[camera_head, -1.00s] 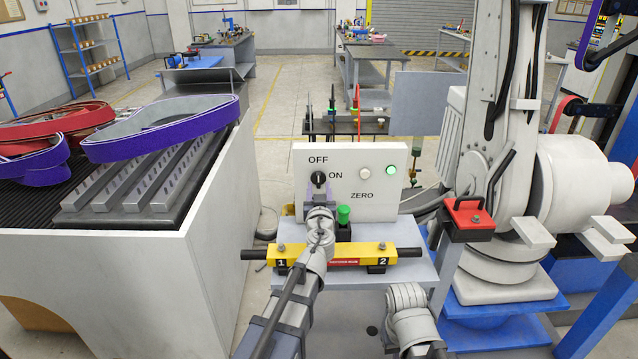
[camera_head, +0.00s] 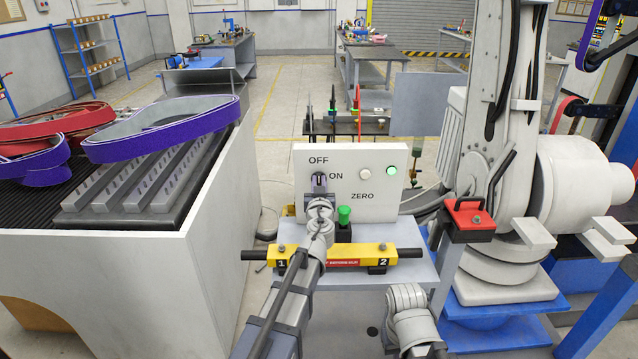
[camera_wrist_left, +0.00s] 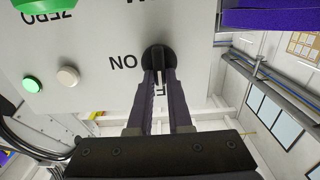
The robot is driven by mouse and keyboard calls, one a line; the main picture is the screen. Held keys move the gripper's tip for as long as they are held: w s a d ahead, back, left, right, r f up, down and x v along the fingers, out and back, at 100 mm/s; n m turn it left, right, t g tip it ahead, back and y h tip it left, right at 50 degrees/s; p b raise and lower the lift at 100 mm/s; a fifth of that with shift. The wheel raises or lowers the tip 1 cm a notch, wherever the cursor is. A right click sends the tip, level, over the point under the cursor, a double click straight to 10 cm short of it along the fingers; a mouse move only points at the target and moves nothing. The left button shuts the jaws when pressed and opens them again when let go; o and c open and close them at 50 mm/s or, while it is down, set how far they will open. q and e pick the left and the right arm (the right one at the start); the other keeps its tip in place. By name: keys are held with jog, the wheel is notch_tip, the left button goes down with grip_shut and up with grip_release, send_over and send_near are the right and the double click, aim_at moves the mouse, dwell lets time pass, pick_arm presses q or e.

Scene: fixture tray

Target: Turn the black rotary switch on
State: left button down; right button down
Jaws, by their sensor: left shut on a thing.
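The black rotary switch (camera_wrist_left: 158,58) is on the upright white panel (camera_head: 350,158), next to the ON label. In the left wrist view the panel is upside down, and both fingers of my left gripper (camera_wrist_left: 158,80) close around the switch knob. In the head view my left gripper (camera_head: 319,184) reaches the panel below the OFF label, and it mostly hides the switch. The knob's exact angle is hard to read. My right arm's end (camera_head: 412,320) shows at the bottom, but its jaws are not visible.
A white button and a lit green lamp (camera_head: 391,172) are right of the switch. A green knob (camera_head: 343,214) stands in front of the panel, beside my left arm. A yellow bar (camera_head: 350,254) crosses the stand's front. A large grey robot arm (camera_head: 500,190) stands at right.

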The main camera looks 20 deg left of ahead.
dwell(0.6)
pick_arm(q)
jog(key=m, duration=0.4)
jog(key=shift+d, duration=0.2)
jog(key=m, duration=0.9)
jog(key=f+m+b, duration=0.1)
jog(key=m, duration=0.3)
jog(key=shift+w+d+f+m, duration=0.1)
jog(key=shift+w+d+m, duration=0.05)
jog(key=shift+d+m, duration=0.25)
jog(key=c, duration=0.8)
grip_release()
jog(key=shift+c, duration=0.2)
